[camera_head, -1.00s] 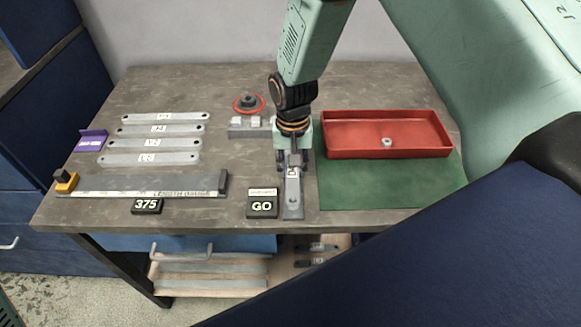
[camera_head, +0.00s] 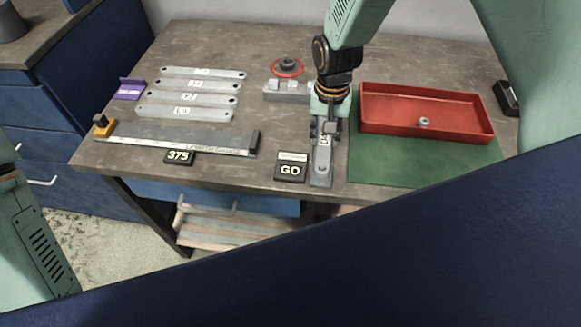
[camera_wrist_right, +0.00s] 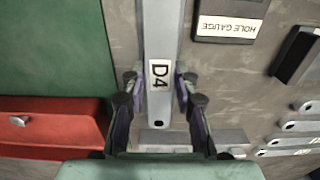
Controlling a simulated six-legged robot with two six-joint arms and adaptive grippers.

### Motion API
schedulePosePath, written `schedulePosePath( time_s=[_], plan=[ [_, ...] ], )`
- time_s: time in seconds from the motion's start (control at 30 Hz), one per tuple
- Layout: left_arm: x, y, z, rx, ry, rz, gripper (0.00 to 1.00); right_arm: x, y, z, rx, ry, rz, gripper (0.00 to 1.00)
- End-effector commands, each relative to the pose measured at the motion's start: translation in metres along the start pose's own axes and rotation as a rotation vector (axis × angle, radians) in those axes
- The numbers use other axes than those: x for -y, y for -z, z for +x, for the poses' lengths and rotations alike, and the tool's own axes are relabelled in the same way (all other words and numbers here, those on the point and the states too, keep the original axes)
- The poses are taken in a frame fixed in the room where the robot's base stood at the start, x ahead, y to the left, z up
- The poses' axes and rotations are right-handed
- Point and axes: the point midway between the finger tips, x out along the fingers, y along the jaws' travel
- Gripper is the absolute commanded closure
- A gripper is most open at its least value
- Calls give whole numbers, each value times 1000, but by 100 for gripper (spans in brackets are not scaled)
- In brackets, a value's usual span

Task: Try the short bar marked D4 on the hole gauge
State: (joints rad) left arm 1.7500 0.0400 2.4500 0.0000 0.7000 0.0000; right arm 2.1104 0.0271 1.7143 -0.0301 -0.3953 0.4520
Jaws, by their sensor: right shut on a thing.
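My right gripper (camera_head: 326,128) points down and is shut on the short bar marked D4 (camera_head: 322,160). In the right wrist view, the fingers (camera_wrist_right: 160,95) flank the bar (camera_wrist_right: 160,110) at its D4 label. The bar's near end lies over the narrow grey plate of the hole gauge (camera_head: 319,184), beside the GO display (camera_head: 290,169). The HOLE GAUGE label (camera_wrist_right: 228,27) shows in the wrist view. I cannot tell whether the bar's hole sits on a pin. My left gripper is out of view; only my left arm shows at lower left.
Several long bars (camera_head: 190,92) lie left, behind the length gauge (camera_head: 180,137) with its 375 display (camera_head: 179,157). A grey fixture (camera_head: 286,93) stands behind the hole gauge.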

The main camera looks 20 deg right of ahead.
Motion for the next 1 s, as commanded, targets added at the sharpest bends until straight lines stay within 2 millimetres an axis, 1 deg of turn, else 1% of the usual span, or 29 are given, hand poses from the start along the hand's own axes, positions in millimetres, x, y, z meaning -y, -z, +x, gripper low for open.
schedulePosePath(
  time_s=[0.07, 0.1, 0.37, 0.63, 0.77, 0.87, 1.0],
  plan=[
    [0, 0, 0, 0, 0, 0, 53, 0, 0, 0, -1, 0, 0, 100],
    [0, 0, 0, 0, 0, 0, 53, 0, 0, 0, -1, 0, 0, 67],
    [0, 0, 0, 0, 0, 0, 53, 0, 0, 0, 0, 0, 0, 45],
    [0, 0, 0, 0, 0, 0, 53, 0, 0, 0, 1, 0, 0, 44],
    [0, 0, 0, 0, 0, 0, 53, 0, 0, -6, -1, 0, 0, 44],
    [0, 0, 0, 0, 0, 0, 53, 0, 1, -21, -3, 2, 0, 44],
    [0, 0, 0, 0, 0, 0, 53, 1, 1, -50, -5, 3, 0, 44]
  ],
)
